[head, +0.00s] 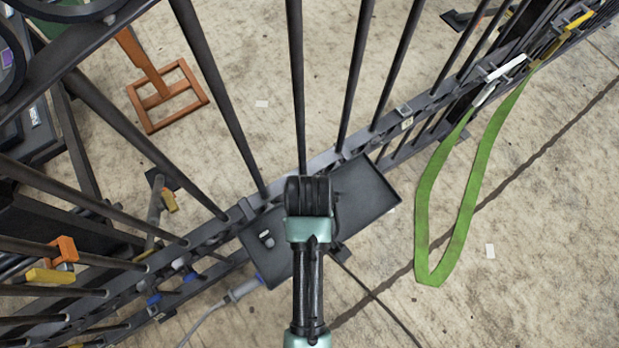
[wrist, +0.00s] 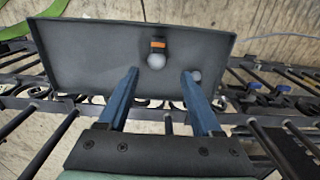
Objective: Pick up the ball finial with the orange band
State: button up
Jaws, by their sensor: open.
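The ball finial with the orange band (wrist: 157,59) shows in the wrist view as a pale grey ball with an orange strip and a dark base beside it. It lies on a dark grey tray (wrist: 85,55), which also shows in the head view (head: 365,195). My gripper (wrist: 160,72) is open, with its two blue fingers pointing toward the tray. The finial appears between and beyond the fingertips, with nothing between the fingers touching it. In the head view my arm covers the tray's middle and hides the fingers. I cannot make out the orange band there.
Black gate bars (head: 298,90) rise close behind the tray. A green strap (head: 470,190) hangs at right. An orange frame (head: 165,95) stands behind the bars.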

notch_tip(320, 180, down, 5)
jog(key=shift+s+b, duration=0.1)
jog(key=shift+b, duration=0.5)
jog(key=f, duration=0.1)
jog(key=f+b, duration=0.1)
jog(key=f, duration=0.1)
jog(key=f+b, duration=0.1)
jog(key=f, duration=0.1)
jog(key=shift+d+f, duration=0.1)
jog(key=shift+d, duration=0.3)
grip_shut()
